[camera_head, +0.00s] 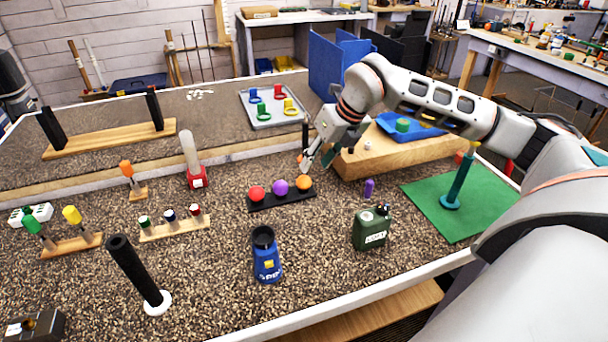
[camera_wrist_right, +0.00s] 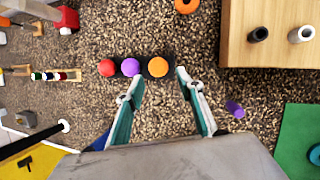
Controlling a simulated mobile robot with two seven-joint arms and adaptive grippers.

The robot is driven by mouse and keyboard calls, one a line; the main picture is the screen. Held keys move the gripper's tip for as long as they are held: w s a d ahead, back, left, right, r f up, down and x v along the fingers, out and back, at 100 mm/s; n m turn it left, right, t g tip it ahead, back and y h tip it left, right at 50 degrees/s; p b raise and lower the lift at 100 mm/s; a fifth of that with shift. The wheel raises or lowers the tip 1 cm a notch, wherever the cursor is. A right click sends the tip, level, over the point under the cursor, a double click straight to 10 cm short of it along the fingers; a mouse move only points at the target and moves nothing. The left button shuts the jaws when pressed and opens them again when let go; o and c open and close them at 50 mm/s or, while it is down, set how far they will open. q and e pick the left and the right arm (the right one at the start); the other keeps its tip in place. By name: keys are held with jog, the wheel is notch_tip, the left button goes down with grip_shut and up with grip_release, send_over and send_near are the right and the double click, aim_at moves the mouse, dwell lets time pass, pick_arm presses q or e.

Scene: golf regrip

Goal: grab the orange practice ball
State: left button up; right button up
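The orange practice ball (camera_head: 304,182) sits at the right end of a black rack (camera_head: 262,205), beside a purple ball (camera_head: 280,187) and a red ball (camera_head: 257,194). My right gripper (camera_head: 314,164) is just above and behind the orange ball in the head view. In the right wrist view the gripper (camera_wrist_right: 160,78) is open, its two teal-lined fingers apart. The orange ball (camera_wrist_right: 157,67) shows beyond the fingertips, between their lines. Nothing is held. I cannot see my left gripper.
A wooden block (camera_head: 395,158) with a blue tray stands right of the rack. A red-based holder (camera_head: 196,176) is to the left. Bare gravel surrounds the rack.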

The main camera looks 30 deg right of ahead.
aim_at(306, 178)
jog(key=x, duration=0.7)
jog(key=shift+a+f+p, duration=0.3)
jog(key=c, duration=0.8)
